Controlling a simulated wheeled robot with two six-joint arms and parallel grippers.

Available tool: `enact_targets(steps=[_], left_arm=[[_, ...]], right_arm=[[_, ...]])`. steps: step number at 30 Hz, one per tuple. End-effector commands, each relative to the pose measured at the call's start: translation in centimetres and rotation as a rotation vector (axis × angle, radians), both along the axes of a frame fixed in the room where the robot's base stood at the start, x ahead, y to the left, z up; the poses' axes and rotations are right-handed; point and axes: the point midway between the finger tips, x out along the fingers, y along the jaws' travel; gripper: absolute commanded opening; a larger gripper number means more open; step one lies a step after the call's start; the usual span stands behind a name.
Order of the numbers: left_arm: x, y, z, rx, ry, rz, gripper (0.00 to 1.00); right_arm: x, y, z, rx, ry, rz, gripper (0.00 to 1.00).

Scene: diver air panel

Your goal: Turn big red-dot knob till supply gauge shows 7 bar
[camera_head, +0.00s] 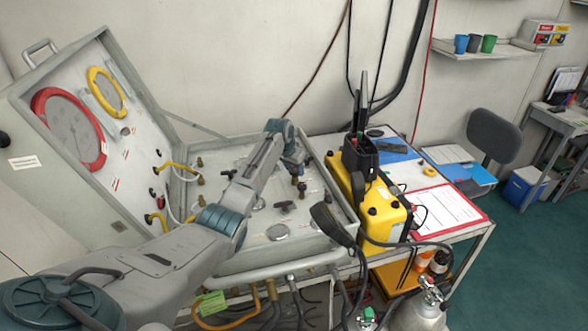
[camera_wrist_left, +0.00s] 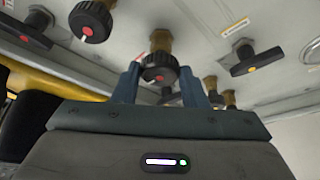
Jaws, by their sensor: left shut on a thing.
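In the left wrist view, a round black ribbed knob with a red dot (camera_wrist_left: 160,70) on a brass stem sits between the two fingers of my left gripper (camera_wrist_left: 161,88). The fingers are shut on it. A second black knob with a red dot (camera_wrist_left: 91,20) is to its upper left, free of the gripper. In the head view my left gripper (camera_head: 288,148) reaches over the back of the panel and its arm hides part of it. A large red-rimmed gauge (camera_head: 70,138) and a smaller yellow-rimmed gauge (camera_head: 106,92) are in the raised lid; their readings are too small to tell. My right gripper is out of view.
A black bar handle with an orange dot (camera_wrist_left: 245,61) stands right of the held knob. In the head view, a yellow case with a black radio (camera_head: 372,200) stands close right of the panel (camera_head: 235,262). Hoses hang below the panel's front edge.

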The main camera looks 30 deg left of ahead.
Motion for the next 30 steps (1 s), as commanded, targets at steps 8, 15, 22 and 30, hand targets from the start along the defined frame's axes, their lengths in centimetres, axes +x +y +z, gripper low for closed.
enact_targets(steps=[8, 15, 22, 30], left_arm=[[0.1, 0.3, -0.2, -0.001, -0.002, -0.226, 0.16], [0.2, 0.4, -0.3, -0.001, -0.003, -0.455, 0.16], [0.3, 0.6, -0.5, -0.001, -0.003, -0.673, 0.16], [0.4, 0.7, -0.4, 0.0, -0.005, -0.901, 0.16]], right_arm=[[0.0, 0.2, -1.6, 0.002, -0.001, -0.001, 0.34], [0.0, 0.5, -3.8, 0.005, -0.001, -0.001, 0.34], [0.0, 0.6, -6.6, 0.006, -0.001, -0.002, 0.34], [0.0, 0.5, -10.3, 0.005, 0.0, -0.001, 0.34]])
